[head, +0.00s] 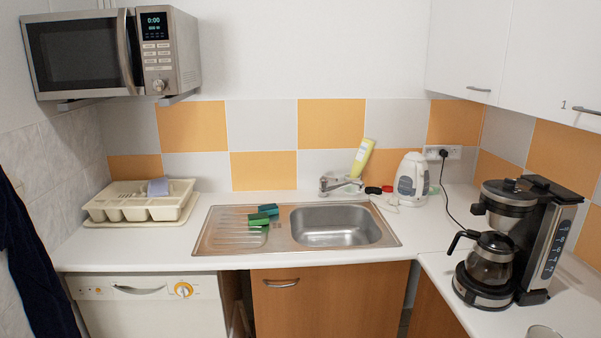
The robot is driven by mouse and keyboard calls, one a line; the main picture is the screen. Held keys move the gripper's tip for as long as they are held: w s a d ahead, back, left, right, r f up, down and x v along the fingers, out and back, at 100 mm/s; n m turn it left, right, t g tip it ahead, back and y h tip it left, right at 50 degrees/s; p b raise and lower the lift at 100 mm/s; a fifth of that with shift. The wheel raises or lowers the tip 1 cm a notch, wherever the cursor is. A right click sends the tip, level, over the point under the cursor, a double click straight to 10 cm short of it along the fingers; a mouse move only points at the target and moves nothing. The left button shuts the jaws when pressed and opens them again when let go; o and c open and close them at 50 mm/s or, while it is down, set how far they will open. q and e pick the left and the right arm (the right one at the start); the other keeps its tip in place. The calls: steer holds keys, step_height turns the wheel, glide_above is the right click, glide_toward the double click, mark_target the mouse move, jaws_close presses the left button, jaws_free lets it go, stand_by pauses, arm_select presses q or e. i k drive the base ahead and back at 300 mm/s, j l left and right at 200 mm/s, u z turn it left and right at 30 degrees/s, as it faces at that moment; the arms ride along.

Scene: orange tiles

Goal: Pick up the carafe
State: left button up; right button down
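The carafe (489,262) is glass with a black lid and a black handle that points left. It stands upright on the round base plate of the black and silver coffee maker (535,235), below its filter basket, on the right counter. Neither of my grippers shows in the head view.
A glass (543,332) stands at the bottom edge, near the coffee maker. A steel sink (335,228) with sponges (262,215) and a dish rack (140,203) are further left. Counter left of the carafe is clear.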

mark_target(487, 268)
steer(key=k+l+z, duration=0.1)
steer(key=z, duration=1.25)
